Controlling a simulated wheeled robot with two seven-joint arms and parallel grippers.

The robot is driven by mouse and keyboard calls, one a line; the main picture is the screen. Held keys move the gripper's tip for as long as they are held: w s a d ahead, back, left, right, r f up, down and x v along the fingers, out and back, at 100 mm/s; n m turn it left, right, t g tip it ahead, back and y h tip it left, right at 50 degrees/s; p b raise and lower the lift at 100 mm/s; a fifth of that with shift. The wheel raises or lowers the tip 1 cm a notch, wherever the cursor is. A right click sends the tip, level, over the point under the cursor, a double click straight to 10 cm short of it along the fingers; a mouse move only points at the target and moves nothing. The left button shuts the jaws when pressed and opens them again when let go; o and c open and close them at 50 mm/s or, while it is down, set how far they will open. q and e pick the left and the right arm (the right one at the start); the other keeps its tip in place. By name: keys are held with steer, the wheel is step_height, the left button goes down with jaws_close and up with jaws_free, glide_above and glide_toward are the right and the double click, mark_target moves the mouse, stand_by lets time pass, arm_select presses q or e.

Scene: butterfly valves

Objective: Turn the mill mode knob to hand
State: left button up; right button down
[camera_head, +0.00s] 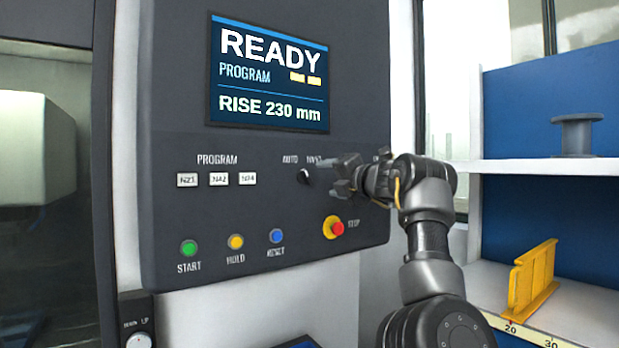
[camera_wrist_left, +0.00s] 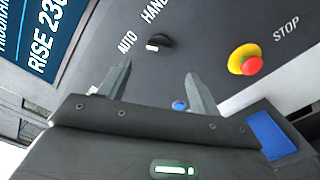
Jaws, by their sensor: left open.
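The mill mode knob (camera_head: 304,177) is a small black knob on the dark control panel, under the labels AUTO and HAND. In the left wrist view the knob (camera_wrist_left: 160,42) has a white mark at its end on the AUTO side. My left gripper (camera_head: 336,175) is just right of the knob in the head view and partly covers the HAND label. In the left wrist view its two fingers (camera_wrist_left: 157,72) are spread apart and empty, with the knob ahead of the gap between them. My right gripper is not in view.
The red-and-yellow STOP button (camera_head: 334,228) is just below my left gripper. START (camera_head: 189,248), HOLD (camera_head: 236,242) and RESET (camera_head: 277,236) buttons line the panel's lower part. The screen (camera_head: 268,75) reads READY. Shelves (camera_head: 550,166) stand at the right.

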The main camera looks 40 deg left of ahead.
mark_target(308, 178)
arm_select(q)
steer(key=p+x, duration=0.4)
steer(key=x, duration=0.4)
steer(key=shift+a+r+p, duration=0.1)
steer(key=shift+a+p, duration=0.2)
steer(key=shift+a, duration=0.1)
steer(key=shift+w+a, duration=0.25)
steer(key=shift+a, duration=0.25)
